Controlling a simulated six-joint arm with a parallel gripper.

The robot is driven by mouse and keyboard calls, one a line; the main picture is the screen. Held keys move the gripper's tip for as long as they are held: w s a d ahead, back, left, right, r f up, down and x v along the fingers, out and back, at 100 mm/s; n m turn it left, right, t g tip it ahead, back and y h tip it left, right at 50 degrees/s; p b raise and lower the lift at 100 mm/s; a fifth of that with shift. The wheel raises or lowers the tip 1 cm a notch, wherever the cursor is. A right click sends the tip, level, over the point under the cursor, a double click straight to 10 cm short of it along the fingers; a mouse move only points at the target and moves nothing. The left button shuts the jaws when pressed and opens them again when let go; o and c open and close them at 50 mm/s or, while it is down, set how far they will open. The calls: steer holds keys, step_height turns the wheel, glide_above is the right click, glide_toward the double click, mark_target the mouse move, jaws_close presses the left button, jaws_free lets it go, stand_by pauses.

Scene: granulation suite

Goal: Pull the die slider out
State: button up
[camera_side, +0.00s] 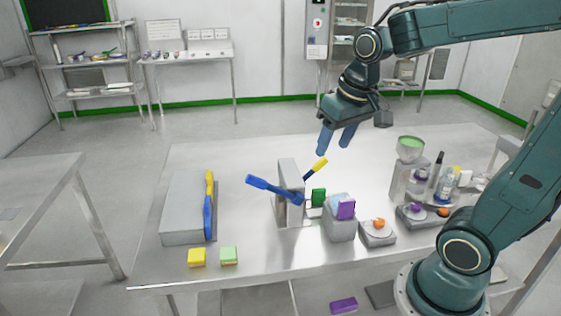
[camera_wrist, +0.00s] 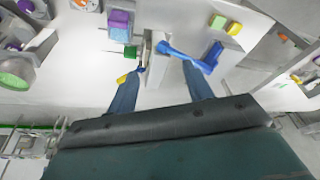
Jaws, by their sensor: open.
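A narrow grey upright stand (camera_side: 289,190) is near the middle of the table, with a blue lever (camera_side: 270,189) across it and a yellow-tipped handle (camera_side: 316,168) angled up behind it. A small green block (camera_side: 318,196) sits at its right side. I cannot tell which of these parts is the die slider. My gripper (camera_side: 334,147) is open and empty, pointing down above and behind the stand. In the wrist view, the stand (camera_wrist: 157,68) lies between my two blue fingers, with the blue lever (camera_wrist: 187,54) by the right finger and the yellow tip (camera_wrist: 128,77) by the left one.
A grey box (camera_side: 184,212) with a yellow and blue bar is at the left. Yellow (camera_side: 197,257) and green (camera_side: 229,255) blocks lie at the front. A purple-fronted box (camera_side: 342,222), a dish scale (camera_side: 378,233) and bottles (camera_side: 446,183) crowd the right.

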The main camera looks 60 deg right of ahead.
steer(key=w+d+f+m+g, duration=0.2)
steer(key=w+d+f+m, duration=0.1)
steer(key=w+d+f, duration=0.4)
steer(key=m+g, duration=0.1)
steer(key=m, duration=0.1)
glide_above(320, 189)
step_height(320, 189, down, 7)
steer(key=shift+a+f+y, duration=0.1)
steer(key=shift+y, duration=0.3)
steer(key=shift+f, duration=0.15)
step_height(320, 189, down, 13)
steer(key=shift+f, duration=0.2)
steer(key=c, duration=1.1)
steer(key=s+d, duration=0.8)
steer(key=d, duration=0.1)
steer(key=shift+s, duration=0.4)
